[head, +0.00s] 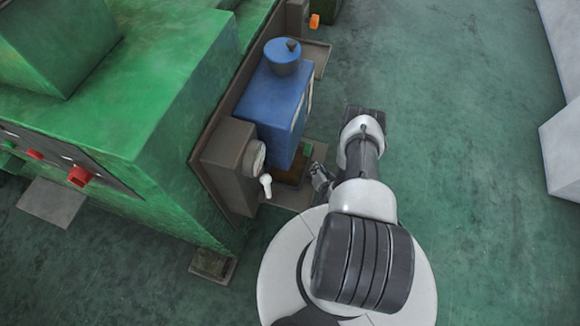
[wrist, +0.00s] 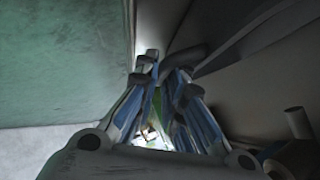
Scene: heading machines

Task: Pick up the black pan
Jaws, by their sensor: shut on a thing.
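My gripper (head: 320,178) is low beside the blue tank, at the foot of the green machine. In the wrist view my gripper (wrist: 165,70) has its fingers close together on a dark, curved piece (wrist: 188,60) at their tips. That piece may be part of the black pan, but I cannot tell for sure. No whole pan shows clearly in either view. In the head view the fingers and the tank hide most of what is held.
The blue tank (head: 270,98) with its round cap and a brown box (head: 228,165) with a gauge and white tap stand on the green machine's (head: 165,110) side, close left of my gripper. A pale block (head: 562,150) is far right. The green floor (head: 460,120) between is clear.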

